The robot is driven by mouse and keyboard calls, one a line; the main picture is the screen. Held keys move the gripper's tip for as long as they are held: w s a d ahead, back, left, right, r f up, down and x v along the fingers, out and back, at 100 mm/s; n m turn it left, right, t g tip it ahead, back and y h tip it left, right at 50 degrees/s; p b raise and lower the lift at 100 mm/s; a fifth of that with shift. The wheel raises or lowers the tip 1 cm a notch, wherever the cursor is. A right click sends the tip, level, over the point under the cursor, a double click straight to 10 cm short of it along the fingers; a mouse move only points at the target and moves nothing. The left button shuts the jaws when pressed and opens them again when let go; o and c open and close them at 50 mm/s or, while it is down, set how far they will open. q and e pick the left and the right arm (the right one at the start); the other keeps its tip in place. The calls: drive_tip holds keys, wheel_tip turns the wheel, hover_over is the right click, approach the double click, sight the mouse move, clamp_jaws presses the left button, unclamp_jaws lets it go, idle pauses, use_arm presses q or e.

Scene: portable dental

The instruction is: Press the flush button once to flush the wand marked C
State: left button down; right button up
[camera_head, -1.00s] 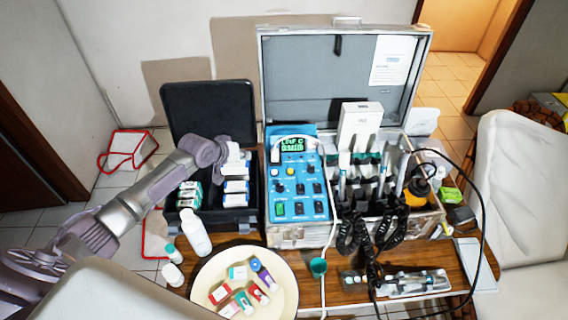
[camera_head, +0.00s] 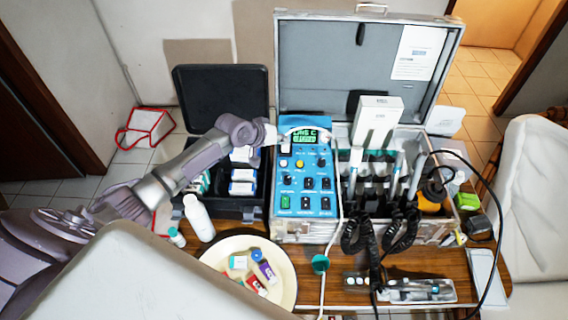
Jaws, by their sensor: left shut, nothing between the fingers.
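The blue control panel (camera_head: 304,188) stands in the left part of the open metal case. Its green screen (camera_head: 305,136) shows text whose first line seems to read "LINE C"; the second line is too small to read surely. Below it are a white button, a yellow button (camera_head: 299,164), several dark switches and a green one (camera_head: 285,202). Which is the flush button I cannot tell. My left gripper (camera_head: 281,142) is shut and empty at the panel's upper left, beside the screen; contact cannot be told. Several wands (camera_head: 378,165) stand in the holder to the right; their marks are unreadable. My right gripper is not in view.
A black open case (camera_head: 222,92) with small boxes stands left of the panel, under my left arm. A white hose (camera_head: 333,243) and black coiled cords hang over the front.

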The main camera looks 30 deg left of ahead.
use_arm(q)
drive_tip(key=b, duration=0.6)
hover_over(282, 164)
wheel_tip(282, 164, down, 7)
drive_tip(key=shift+w+a, duration=0.1)
drive_tip(key=shift+f+b, duration=0.45)
drive_tip(key=shift+b, duration=0.05)
drive_tip(key=shift+f, duration=0.2)
idle(0.4)
drive_tip(key=shift+f, duration=0.25)
drive_tip(key=shift+f+b, duration=0.45)
drive_tip(key=shift+f, duration=0.05)
idle(0.6)
drive_tip(key=shift+r+p, duration=0.9)
drive_tip(key=shift+p, duration=0.05)
